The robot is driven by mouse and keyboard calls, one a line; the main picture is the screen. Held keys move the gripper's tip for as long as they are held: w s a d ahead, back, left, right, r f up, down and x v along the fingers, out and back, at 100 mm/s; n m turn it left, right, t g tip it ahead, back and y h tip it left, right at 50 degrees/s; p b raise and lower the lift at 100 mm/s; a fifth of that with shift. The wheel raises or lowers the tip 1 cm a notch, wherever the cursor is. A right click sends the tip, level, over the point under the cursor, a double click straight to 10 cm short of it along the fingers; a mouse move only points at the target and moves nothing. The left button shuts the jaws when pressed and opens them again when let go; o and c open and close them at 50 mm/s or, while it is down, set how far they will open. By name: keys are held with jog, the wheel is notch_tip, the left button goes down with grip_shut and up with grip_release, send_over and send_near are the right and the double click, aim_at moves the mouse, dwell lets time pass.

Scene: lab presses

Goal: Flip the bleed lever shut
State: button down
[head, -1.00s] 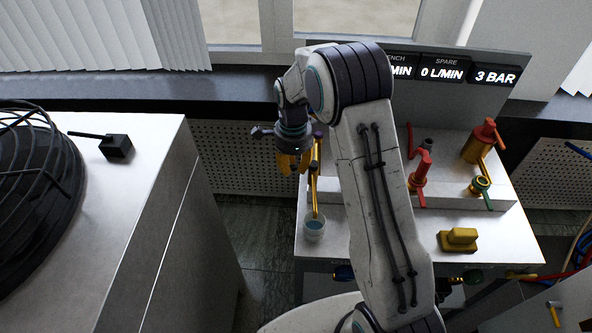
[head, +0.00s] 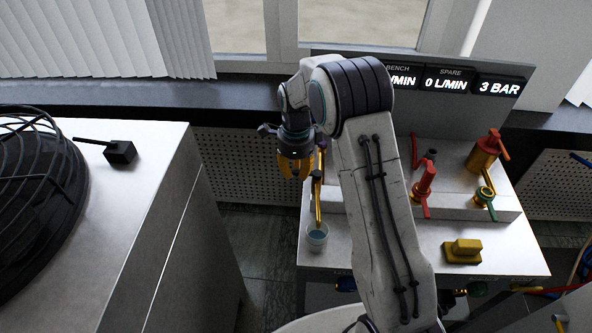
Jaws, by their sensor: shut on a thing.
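My gripper (head: 297,171) hangs fingers down over the left end of the bench, its yellow fingers close together beside a thin brass spout (head: 319,205). What lies between the fingers is too small to make out. The spout ends above a small clear cup (head: 317,238) with bluish liquid. I cannot tell which part is the bleed lever. A red-handled valve (head: 425,185), a valve with a green handle (head: 484,194) and a copper cylinder with a red handle (head: 482,156) stand right of my arm. My arm hides the middle of the bench.
A display panel (head: 455,82) behind the bench reads 0 L/MIN and 3 BAR. A yellow block (head: 462,251) lies on the bench's front right. A grey cabinet (head: 150,230) with a black caged fan (head: 35,190) stands left, with a floor gap between.

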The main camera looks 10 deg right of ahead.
aim_at(296, 173)
jog(key=shift+s+f, duration=0.1)
jog(key=shift+f, duration=0.05)
jog(key=c, duration=1)
grip_release()
notch_tip(296, 173, up, 12)
jog(key=shift+r, duration=0.1)
